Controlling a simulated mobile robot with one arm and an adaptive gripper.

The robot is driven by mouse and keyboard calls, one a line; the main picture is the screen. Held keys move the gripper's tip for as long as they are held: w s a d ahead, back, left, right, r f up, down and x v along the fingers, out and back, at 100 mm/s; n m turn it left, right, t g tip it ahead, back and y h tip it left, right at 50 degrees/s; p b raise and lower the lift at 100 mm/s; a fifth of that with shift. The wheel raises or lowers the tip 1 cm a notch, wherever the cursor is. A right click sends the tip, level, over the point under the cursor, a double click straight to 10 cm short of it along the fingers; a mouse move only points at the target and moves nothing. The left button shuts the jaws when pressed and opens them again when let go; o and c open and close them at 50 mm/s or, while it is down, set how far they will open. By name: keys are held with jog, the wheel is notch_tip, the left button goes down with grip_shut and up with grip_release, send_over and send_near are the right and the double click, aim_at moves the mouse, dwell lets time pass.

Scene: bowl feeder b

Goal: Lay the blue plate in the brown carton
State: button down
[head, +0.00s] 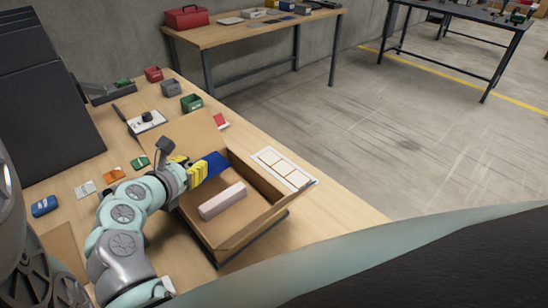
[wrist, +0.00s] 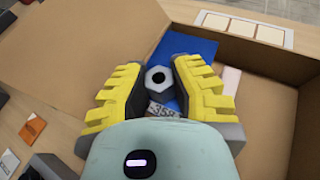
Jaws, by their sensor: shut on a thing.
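The blue plate (head: 215,162) is at my gripper's fingertips, over the far left part of the open brown carton (head: 258,222). In the wrist view the blue plate (wrist: 198,50) shows beyond and between the yellow fingers, with a pale hexagonal nut-like piece and a printed label between them. My gripper (head: 198,173) is shut on the plate; it also shows in the wrist view (wrist: 160,78). The fingers hide part of the plate. I cannot tell whether the plate touches the carton floor.
A pale pink block (head: 222,200) lies inside the carton. A white framed panel (head: 284,168) lies beside the carton on the right. Small cards, a blue item (head: 45,205) and several small bins (head: 191,102) lie along the bench. The carton's flaps stick outward.

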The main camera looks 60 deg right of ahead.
jog(key=shift+d+f, duration=0.1)
jog(key=shift+f, duration=0.5)
jog(key=c, duration=1)
grip_release()
jog(key=shift+r, duration=0.3)
jog(key=shift+r+p+v, duration=0.15)
jog(key=shift+p+v, duration=0.1)
jog(key=shift+v, duration=2.85)
jog(key=shift+r+p+v, duration=0.15)
jog(key=shift+p+v, duration=0.05)
jog(key=shift+v, duration=2.9)
jog(key=shift+w+d, duration=0.1)
jog(key=shift+d, duration=0.05)
